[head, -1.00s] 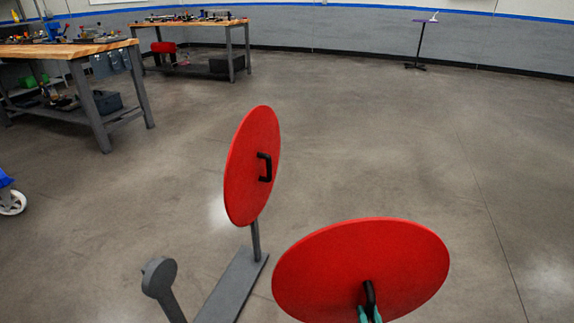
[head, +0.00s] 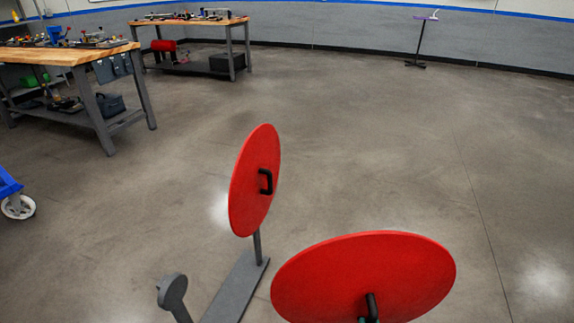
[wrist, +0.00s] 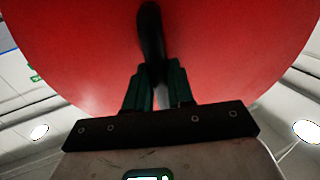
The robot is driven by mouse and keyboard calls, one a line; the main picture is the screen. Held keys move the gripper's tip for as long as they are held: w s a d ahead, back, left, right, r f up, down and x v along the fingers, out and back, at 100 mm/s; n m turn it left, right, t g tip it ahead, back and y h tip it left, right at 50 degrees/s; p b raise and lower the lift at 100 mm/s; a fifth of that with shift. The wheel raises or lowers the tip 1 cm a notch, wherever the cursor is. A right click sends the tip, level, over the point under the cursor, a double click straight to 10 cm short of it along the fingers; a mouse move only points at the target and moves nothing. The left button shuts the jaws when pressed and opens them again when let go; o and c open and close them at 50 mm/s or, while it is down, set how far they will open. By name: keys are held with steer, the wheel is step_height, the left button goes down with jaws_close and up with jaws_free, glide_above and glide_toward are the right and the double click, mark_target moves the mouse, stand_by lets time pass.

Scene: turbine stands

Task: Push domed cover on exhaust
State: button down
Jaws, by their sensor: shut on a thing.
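A round red cover (head: 360,270) with a black handle (head: 372,305) is at the lower right of the head view. My gripper (wrist: 155,78), with green fingers, is shut on that handle in the wrist view, where the cover fills the top. Only a sliver of the fingers shows in the head view. A second round red cover (head: 250,185) with a black handle (head: 265,181) stands near upright on a grey post, left of and apart from the held cover. Whether either cover is domed is hard to tell. What lies behind each cover is hidden.
The post rises from a long grey base (head: 236,287) on the floor. A small grey round-ended piece (head: 172,290) stands to its left. Wooden workbenches (head: 70,53) are at the far left. A small purple-topped stand (head: 421,40) is far back. Floor to the right is clear.

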steer(key=s+r+p, duration=0.3)
steer(key=r+p, duration=0.4)
steer(key=r, duration=0.1)
steer(key=shift+s+d, duration=0.2)
steer(key=shift+s, duration=0.2)
steer(key=shift+d+f, duration=0.1)
steer(key=shift+d, duration=0.05)
